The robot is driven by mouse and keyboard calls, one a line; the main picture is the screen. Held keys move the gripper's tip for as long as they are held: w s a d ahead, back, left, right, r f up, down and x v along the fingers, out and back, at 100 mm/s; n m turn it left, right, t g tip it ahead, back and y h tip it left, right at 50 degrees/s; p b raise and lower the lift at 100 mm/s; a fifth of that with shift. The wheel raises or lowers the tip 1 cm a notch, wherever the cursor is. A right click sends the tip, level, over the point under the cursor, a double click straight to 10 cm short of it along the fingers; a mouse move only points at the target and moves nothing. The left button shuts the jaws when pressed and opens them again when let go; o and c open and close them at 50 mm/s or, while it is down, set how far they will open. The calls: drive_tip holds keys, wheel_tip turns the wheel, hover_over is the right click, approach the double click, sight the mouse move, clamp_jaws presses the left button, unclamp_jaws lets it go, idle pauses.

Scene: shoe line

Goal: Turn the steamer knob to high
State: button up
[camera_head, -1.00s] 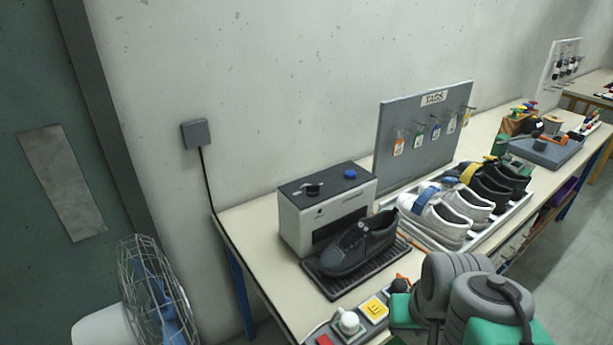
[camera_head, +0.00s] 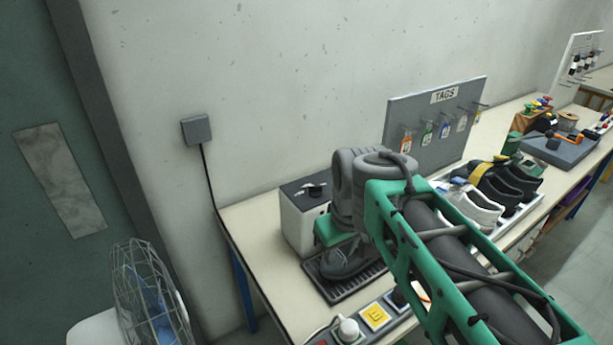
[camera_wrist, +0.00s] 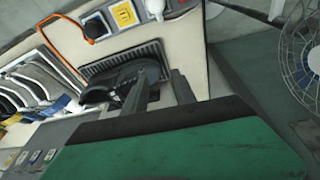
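The steamer (camera_head: 300,222) is a white box with a dark top at the left end of the bench, its right part hidden behind my arm. Its black knob (camera_head: 314,190) shows on the top, a pale mark on it; which setting it points to is too small to read. The blue button beside it is now hidden. A dark shoe (camera_head: 342,264) stands on the black ribbed tray (camera_head: 350,291) in front; it also shows in the wrist view (camera_wrist: 112,86). My gripper (camera_wrist: 159,75) has its two fingers apart and empty, above the shoe and tray. In the head view its fingertips are hidden.
A control strip with a yellow button (camera_head: 376,316) and a white knob (camera_head: 348,331) lies along the bench front. The tag board (camera_head: 425,130) and a row of shoes (camera_head: 478,204) are to the right. A fan (camera_head: 150,295) stands at the left.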

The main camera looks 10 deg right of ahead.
drive_tip(key=w+r+n+g+p, duration=0.1)
drive_tip(key=w+r+n+p, duration=0.35)
drive_tip(key=w, duration=0.85)
wheel_tip(320, 180, up, 2)
drive_tip(key=n+g+p, duration=0.2)
drive_tip(key=n, duration=0.6)
hover_over(315, 189)
drive_tip(key=shift+d, duration=0.1)
drive_tip(key=shift+w+f+n, duration=0.25)
drive_tip(key=shift+f, duration=0.3)
wheel_tip(315, 189, down, 7)
drive_tip(key=shift+f+p, duration=0.15)
drive_tip(key=shift+p, duration=0.6)
drive_tip(key=shift+c, duration=0.4)
clamp_jaws()
